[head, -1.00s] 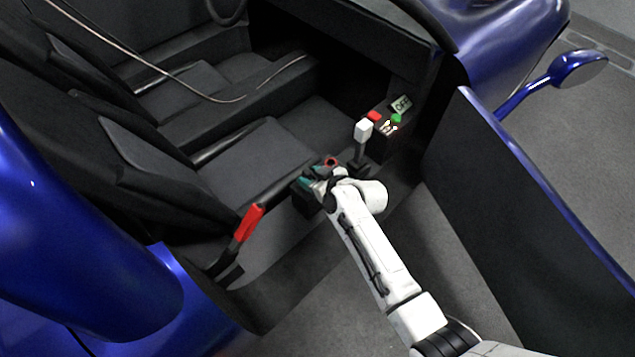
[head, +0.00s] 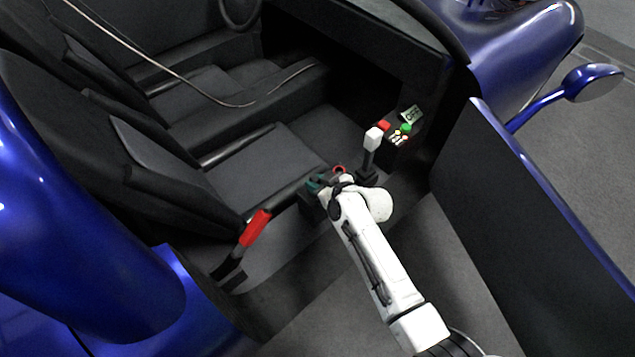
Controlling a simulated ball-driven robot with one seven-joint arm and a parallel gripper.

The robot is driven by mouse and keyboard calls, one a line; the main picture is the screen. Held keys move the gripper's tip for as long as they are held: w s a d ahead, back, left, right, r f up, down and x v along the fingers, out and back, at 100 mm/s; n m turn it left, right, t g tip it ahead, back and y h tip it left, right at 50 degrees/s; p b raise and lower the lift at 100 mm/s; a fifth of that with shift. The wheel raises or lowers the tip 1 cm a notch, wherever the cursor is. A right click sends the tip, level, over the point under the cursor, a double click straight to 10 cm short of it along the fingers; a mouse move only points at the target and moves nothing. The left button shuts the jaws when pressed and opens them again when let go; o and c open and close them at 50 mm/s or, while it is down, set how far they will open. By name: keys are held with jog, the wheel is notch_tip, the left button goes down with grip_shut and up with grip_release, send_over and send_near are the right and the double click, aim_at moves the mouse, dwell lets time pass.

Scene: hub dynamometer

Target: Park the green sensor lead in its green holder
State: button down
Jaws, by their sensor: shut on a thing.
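My gripper (head: 328,184) is at the dark holder block beside the near seat, low in the door opening. It is shut on the green sensor lead, of which little can be made out. Teal-green parts (head: 316,182) show at the gripper's tip, on top of the block. I cannot tell which of them is the lead and which is the green holder, nor whether they touch. A red ring-shaped part (head: 339,170) sits just behind the gripper. My wrist hides much of the block.
A white-topped lever (head: 373,139) and a control box with red and green buttons and a display (head: 411,115) stand behind my gripper. A red-handled lever (head: 255,228) is at left. The open door (head: 520,210) bounds the right side. A thin cable (head: 170,70) crosses the seats.

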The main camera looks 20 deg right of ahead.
jog(key=shift+r+p, duration=0.6)
jog(key=shift+r, duration=0.15)
dwell(0.7)
jog(key=shift+r+p, duration=1.65)
jog(key=shift+r, duration=0.35)
